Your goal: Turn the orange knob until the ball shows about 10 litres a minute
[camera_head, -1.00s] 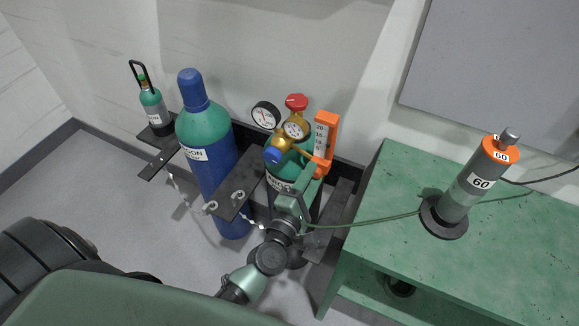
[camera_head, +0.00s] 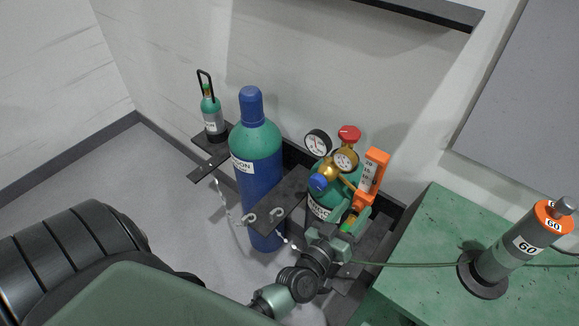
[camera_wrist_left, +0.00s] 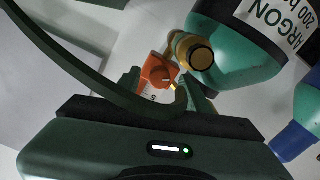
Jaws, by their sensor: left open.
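The orange flowmeter (camera_head: 374,172) stands upright on the brass regulator of the right-hand argon cylinder (camera_head: 318,205). Its clear scale faces me, but I cannot make out the ball. The orange knob (camera_wrist_left: 158,73) shows in the left wrist view, just beyond my left gripper's fingertips (camera_wrist_left: 168,85). My left gripper is open, with one finger on each side of the knob in that picture; I cannot tell whether they touch it. In the head view the left gripper (camera_head: 340,232) is just below the flowmeter. My right gripper is not in view.
Two round gauges (camera_head: 318,143) and a red cap (camera_head: 349,134) sit on the regulator. A blue-green cylinder (camera_head: 257,175) stands to the left, a small bottle (camera_head: 212,115) beyond. A green hose (camera_head: 420,265) runs to the green bench (camera_head: 435,225). It also crosses the wrist view (camera_wrist_left: 75,72).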

